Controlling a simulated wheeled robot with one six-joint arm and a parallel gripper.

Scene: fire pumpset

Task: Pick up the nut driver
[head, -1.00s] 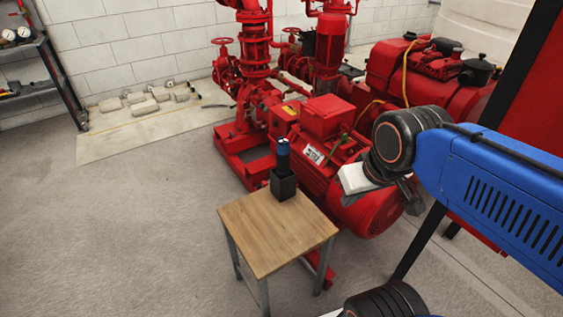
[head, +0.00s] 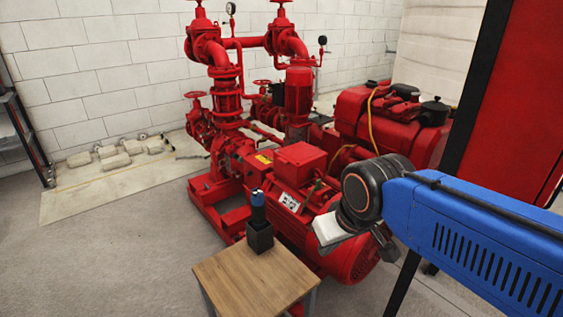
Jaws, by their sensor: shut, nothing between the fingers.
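The nut driver (head: 258,206) has a blue top and a dark lower part. It stands upright in a small black holder (head: 260,238), and its lower end is hidden inside. The holder sits at the back of a small wooden-topped table (head: 238,283). My gripper (head: 384,243) is partly hidden by my blue arm's wrist, to the right of the nut driver and apart from it. It is shut and holds nothing.
A red pump set with a motor (head: 345,248) stands close behind the table. A red cabinet (head: 515,110) with a dark frame is on the right. A dark shelf (head: 28,135) is at the far left. The floor (head: 110,260) left of the table is clear.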

